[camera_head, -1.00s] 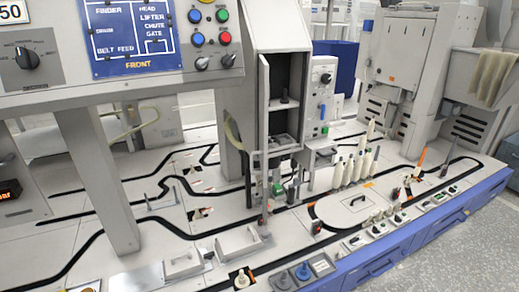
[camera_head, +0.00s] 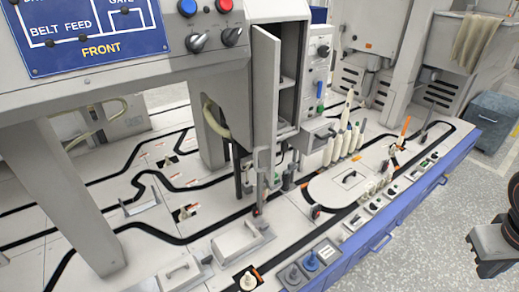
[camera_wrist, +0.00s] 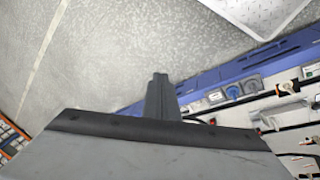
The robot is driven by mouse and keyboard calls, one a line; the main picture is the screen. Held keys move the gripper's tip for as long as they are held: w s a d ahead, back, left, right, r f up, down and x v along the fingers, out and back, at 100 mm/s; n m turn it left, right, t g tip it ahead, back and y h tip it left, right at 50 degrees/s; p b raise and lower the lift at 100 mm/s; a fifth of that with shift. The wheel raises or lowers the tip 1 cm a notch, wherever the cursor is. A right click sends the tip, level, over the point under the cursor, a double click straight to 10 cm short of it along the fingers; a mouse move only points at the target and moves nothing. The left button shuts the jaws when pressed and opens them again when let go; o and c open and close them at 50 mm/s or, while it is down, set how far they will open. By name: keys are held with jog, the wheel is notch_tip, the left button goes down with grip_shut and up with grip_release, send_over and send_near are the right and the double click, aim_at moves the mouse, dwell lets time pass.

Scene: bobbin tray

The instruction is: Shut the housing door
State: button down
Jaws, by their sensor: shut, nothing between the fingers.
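The housing (camera_head: 290,82) is a tall grey box at the upper middle of the head view. Its door (camera_head: 265,100) is a narrow grey panel that stands open, swung out toward me, so part of the dark inside shows to its right. My gripper (camera_wrist: 159,80) shows in the wrist view as shut, empty dark fingers above the floor, beside the blue bench edge. A dark part of my arm (camera_head: 494,243) shows at the right edge of the head view, well apart from the door. The door is not visible in the wrist view.
The bench (camera_head: 335,278) with its blue front edge carries black tracks and several white bobbins (camera_head: 342,143). A grey post (camera_head: 72,195) and a control panel (camera_head: 90,35) stand at the left. Grey floor (camera_head: 420,240) lies open at the right.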

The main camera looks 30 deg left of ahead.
jog(key=w+a+r+n+t+h, duration=0.2)
jog(key=w+a+n, duration=0.1)
jog(key=a, duration=0.6)
jog(key=w+a+r+n+t+h, duration=0.1)
jog(key=w+a+r+n+t, duration=0.1)
jog(key=a, duration=0.7)
jog(key=w+a+r+n+t+h, duration=0.2)
jog(key=w+a+n+t, duration=0.1)
jog(key=a, duration=0.5)
jog(key=s+a+r+n+t+y, duration=0.1)
jog(key=s+a+n+t+y, duration=0.15)
jog(key=s+a, duration=0.55)
jog(key=s+a+r+n+t+y, duration=0.1)
jog(key=s+a+t+y, duration=0.2)
jog(key=a, duration=0.8)
jog(key=s+a+r+n+t+y, duration=0.1)
jog(key=s+a+n+t, duration=0.15)
jog(key=s+a, duration=0.6)
send_near(270, 141)
jog(key=w+a, duration=0.3)
jog(key=shift+w+d, duration=0.35)
jog(key=shift+d, duration=0.2)
jog(key=shift+w+d, duration=0.35)
jog(key=shift+d, duration=0.2)
jog(key=shift+w+d, duration=0.5)
jog(key=shift+d, duration=0.05)
jog(key=shift+d+y, duration=0.1)
jog(key=shift+y, duration=0.15)
